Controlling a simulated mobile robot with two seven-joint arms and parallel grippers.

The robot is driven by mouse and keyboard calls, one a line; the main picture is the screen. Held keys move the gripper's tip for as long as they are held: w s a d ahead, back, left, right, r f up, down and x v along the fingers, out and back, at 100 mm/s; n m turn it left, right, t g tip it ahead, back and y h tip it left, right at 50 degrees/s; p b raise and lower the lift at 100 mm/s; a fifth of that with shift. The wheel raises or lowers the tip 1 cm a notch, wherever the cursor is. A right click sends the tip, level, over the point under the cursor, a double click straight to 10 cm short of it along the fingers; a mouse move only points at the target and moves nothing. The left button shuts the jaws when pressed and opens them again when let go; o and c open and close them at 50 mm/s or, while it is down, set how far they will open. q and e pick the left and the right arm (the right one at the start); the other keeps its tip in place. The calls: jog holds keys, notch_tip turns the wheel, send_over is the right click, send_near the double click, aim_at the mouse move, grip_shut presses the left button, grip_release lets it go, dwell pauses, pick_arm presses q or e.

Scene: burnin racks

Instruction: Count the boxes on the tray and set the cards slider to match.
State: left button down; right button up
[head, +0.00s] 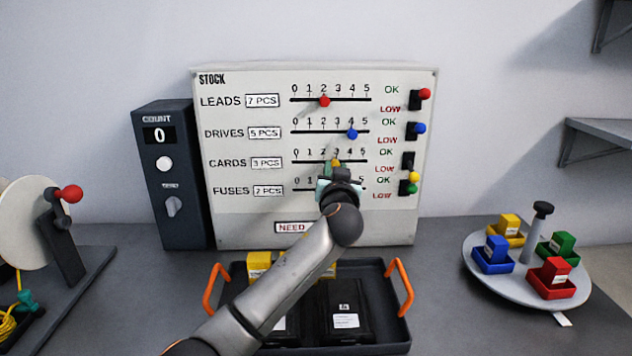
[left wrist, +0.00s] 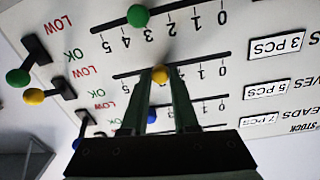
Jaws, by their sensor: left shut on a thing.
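My left gripper (head: 338,186) is at the cards row of the stock board, shut on the yellow cards slider knob (head: 335,163). The left wrist view shows the board upside down, with the yellow knob (left wrist: 160,73) between my fingertips, near the 3 mark. A black tray (head: 388,348) with orange handles stands below the board. A black box (head: 345,318) with a white label and a yellow box (head: 258,263) show on it. My left arm crosses the tray and hides part of its contents, so I cannot tell the full count. My right gripper is out of view.
The red leads knob (head: 324,101) is near 2 and the blue drives knob (head: 352,134) near 4. Switches line the board's right side. A counter unit (head: 178,215) showing 0 stands left. A round carousel (head: 478,270) with coloured boxes stands right.

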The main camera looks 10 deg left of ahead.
pick_arm(q)
jog(key=shift+d, duration=0.25)
jog(key=c, duration=0.7)
grip_release()
jog(key=b+v, duration=0.1)
jog(key=v, duration=1.1)
jog(key=shift+s, duration=0.2)
